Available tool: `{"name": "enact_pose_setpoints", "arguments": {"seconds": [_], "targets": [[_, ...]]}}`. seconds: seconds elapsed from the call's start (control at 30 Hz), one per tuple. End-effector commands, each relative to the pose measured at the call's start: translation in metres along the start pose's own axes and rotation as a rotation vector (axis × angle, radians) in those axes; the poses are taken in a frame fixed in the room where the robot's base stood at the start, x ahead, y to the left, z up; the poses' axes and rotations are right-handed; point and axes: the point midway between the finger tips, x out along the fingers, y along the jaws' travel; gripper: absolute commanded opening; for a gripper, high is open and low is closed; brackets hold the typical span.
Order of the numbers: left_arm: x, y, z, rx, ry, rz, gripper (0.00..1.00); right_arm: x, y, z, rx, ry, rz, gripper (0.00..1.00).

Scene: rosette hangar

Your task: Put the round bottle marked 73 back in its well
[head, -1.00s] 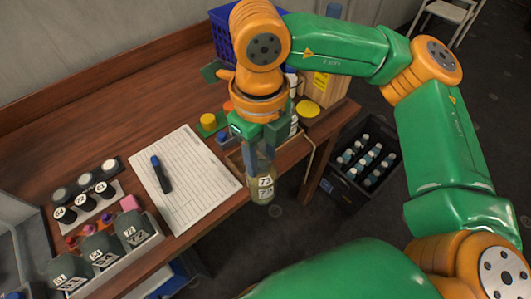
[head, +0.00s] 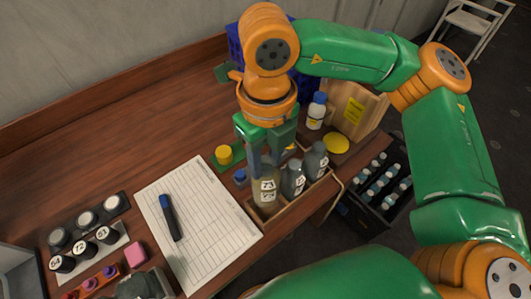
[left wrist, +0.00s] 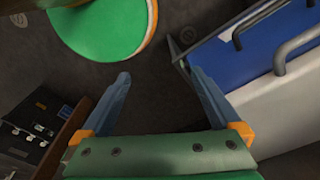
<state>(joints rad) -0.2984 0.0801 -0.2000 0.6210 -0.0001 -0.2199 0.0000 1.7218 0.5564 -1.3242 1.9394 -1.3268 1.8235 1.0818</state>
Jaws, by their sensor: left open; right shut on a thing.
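My right gripper (head: 268,160) points down and is shut on a round yellowish bottle (head: 265,191) with a pale label that seems to read 73. The bottle is upright at the near left end of a wooden rack (head: 291,207). Its base is close to the rack's end well; I cannot tell whether it is inside or just above. Two grey round bottles (head: 293,180) and (head: 316,160) stand in the rack to its right. My left gripper (left wrist: 160,100) is open and empty in the left wrist view, away from the rack.
A paper sheet (head: 205,215) with a marker (head: 168,217) lies left of the rack. A dark crate of bottles (head: 385,190) is on the floor at right.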

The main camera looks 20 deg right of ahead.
Motion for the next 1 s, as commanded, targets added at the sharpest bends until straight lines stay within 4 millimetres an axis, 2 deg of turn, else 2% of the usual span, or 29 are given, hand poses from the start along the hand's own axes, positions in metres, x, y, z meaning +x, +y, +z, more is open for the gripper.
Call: {"name": "enact_pose_setpoints", "arguments": {"seconds": [0.23, 0.5, 0.63, 1.0], "targets": [[0.020, 0.001, 0.003, 0.000, -0.003, 0.001, 0.97, 0.031, 0.000, 0.000, 0.001, -0.001, 0.000, 0.02], [0.057, 0.001, 0.007, 0.000, -0.003, 0.001, 0.97, 0.066, 0.000, 0.000, 0.000, -0.001, -0.001, 0.02], [0.062, 0.002, 0.007, 0.000, -0.003, 0.001, 0.97, 0.070, 0.000, 0.000, 0.000, -0.001, 0.000, 0.02], [0.060, 0.002, 0.007, 0.000, -0.003, 0.001, 0.97, 0.068, 0.000, 0.000, 0.000, -0.001, 0.000, 0.02]]}}
